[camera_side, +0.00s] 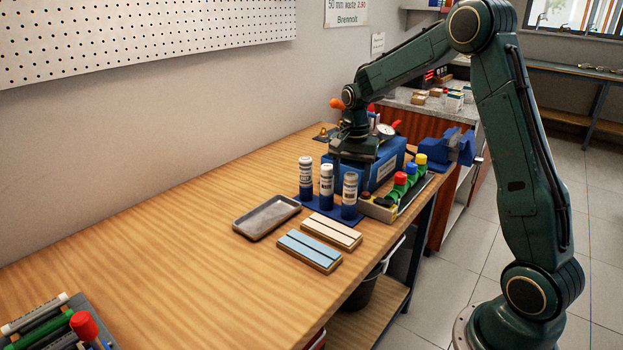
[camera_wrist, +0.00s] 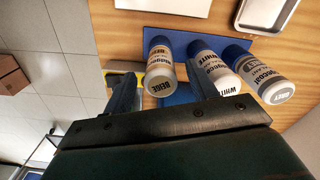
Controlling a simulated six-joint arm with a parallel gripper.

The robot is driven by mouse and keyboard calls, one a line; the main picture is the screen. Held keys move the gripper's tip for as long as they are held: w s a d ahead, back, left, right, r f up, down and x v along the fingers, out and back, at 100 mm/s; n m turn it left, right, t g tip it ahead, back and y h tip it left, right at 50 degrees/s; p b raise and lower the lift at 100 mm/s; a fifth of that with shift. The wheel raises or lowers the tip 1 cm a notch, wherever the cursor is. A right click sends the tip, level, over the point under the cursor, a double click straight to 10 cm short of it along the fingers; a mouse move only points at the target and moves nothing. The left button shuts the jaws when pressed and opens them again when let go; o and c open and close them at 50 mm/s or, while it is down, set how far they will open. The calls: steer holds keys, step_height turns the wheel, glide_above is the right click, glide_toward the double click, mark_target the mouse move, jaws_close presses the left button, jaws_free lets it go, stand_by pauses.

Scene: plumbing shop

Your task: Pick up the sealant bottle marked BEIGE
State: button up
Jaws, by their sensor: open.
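The BEIGE sealant bottle (camera_wrist: 159,68), with a tan label and blue base, stands at the left of a row of three in the wrist view. Beside it are the WHITE bottle (camera_wrist: 208,66) and a third bottle (camera_wrist: 262,78) with a grey top. In the side view the BEIGE bottle (camera_side: 349,196) appears to be the right-hand one, nearest the table's front edge. My gripper (camera_wrist: 162,78) is open and empty; in the wrist view its fingers flank the BEIGE bottle. Contact cannot be told.
The bottles stand on a blue base (camera_side: 317,207). A grey tray (camera_side: 240,225), blue strips (camera_side: 309,251) and cream strips (camera_side: 331,232) lie nearby. A holder with coloured-cap bottles (camera_side: 385,213) and a blue box (camera_side: 388,168) are close. The table's left half is mostly clear.

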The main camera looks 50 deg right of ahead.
mark_target(350, 189)
steer(key=shift+f, duration=2.1)
steer(key=c, duration=1.1)
steer(key=shift+r, duration=0.2)
step_height(350, 189, up, 20)
steer(key=shift+f, duration=0.15)
